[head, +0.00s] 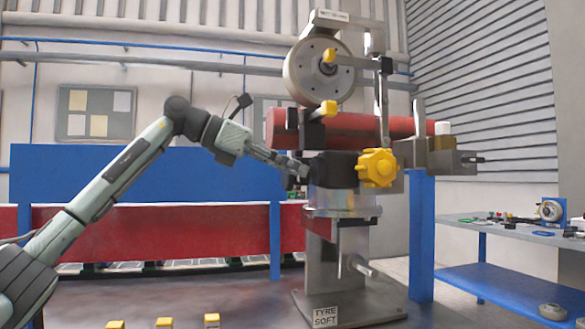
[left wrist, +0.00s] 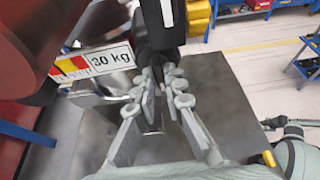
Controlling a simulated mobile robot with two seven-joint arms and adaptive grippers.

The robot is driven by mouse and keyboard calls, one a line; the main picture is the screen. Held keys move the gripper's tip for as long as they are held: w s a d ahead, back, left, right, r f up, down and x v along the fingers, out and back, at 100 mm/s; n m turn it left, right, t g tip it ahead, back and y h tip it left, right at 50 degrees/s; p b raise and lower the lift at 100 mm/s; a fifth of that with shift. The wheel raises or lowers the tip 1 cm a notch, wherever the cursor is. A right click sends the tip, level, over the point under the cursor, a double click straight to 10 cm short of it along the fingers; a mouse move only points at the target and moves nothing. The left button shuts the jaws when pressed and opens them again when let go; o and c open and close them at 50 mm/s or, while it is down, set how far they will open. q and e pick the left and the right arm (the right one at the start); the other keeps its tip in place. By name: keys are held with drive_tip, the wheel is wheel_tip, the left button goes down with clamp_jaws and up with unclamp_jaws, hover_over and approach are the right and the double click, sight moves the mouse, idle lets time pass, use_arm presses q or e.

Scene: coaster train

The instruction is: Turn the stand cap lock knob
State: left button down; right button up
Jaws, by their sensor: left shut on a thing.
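My left gripper (head: 297,169) reaches in from the left to the black block (head: 335,168) at the top of the stand (head: 340,235). In the left wrist view the left gripper (left wrist: 158,76) has its fingertips closed around the lower end of a black part (left wrist: 157,28), which I take to be the stand cap lock knob. The fingertips partly hide it. A large yellow lobed knob (head: 377,167) sits on the near face of the black block, apart from my gripper. My right gripper cannot be made out in either view.
A red cylinder (head: 360,126) lies across just above the gripper. A grey wheel (head: 318,70) is mounted higher. A "30 kg" sign (left wrist: 100,62) is beside the fingers. A blue panel (head: 120,173) stands behind. A blue-legged bench (head: 500,222) is at the right.

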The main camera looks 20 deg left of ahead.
idle(0.3)
use_arm(q)
drive_tip(key=c, duration=1.6)
unclamp_jaws()
drive_tip(key=v, duration=1.2)
